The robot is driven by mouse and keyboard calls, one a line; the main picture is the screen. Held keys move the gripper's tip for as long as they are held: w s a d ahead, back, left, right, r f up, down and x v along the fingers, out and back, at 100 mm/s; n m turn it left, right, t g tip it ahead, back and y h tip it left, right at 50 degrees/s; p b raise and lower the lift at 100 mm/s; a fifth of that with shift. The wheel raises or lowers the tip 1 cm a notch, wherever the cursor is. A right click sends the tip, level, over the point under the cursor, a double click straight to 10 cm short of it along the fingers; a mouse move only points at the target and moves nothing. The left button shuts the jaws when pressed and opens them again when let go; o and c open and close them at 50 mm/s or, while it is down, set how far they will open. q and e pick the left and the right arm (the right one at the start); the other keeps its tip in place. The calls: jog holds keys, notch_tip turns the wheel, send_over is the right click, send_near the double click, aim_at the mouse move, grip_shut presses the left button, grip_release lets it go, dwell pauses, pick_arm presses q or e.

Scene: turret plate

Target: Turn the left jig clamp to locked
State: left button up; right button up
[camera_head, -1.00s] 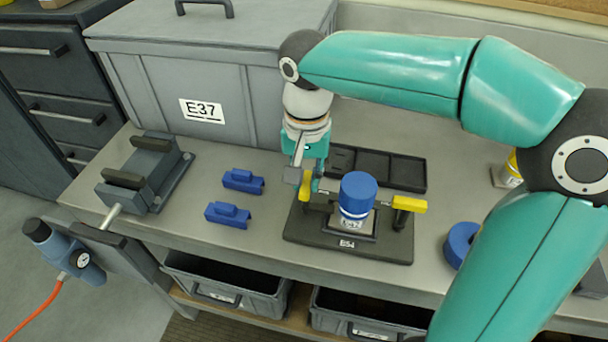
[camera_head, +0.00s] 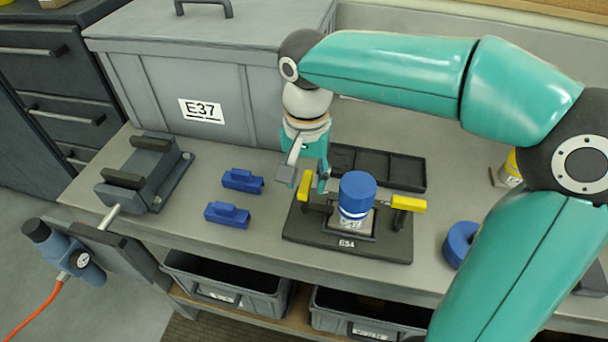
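The jig labelled E54 (camera_head: 300,238) is a dark plate on the bench, with a blue-capped turret part (camera_head: 357,195) upright in its middle. The left jig clamp (camera_head: 304,186) has a yellow handle that points toward the back of the bench. The right jig clamp (camera_head: 408,203) has its yellow handle pointing out to the right. My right gripper (camera_head: 305,178) comes down from above, fingers spread, one on each side of the left clamp's handle. A gap shows between the left finger and the handle; contact on the right side is unclear. My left gripper is out of view.
Two blue blocks (camera_head: 242,181) lie left of the jig, beside a grey vise (camera_head: 146,175). A grey lidded box (camera_head: 215,85) labelled E37 and a black tray (camera_head: 405,172) stand behind.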

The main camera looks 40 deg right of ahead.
notch_tip(320, 180, up, 12)
dwell(0.7)
dwell(0.4)
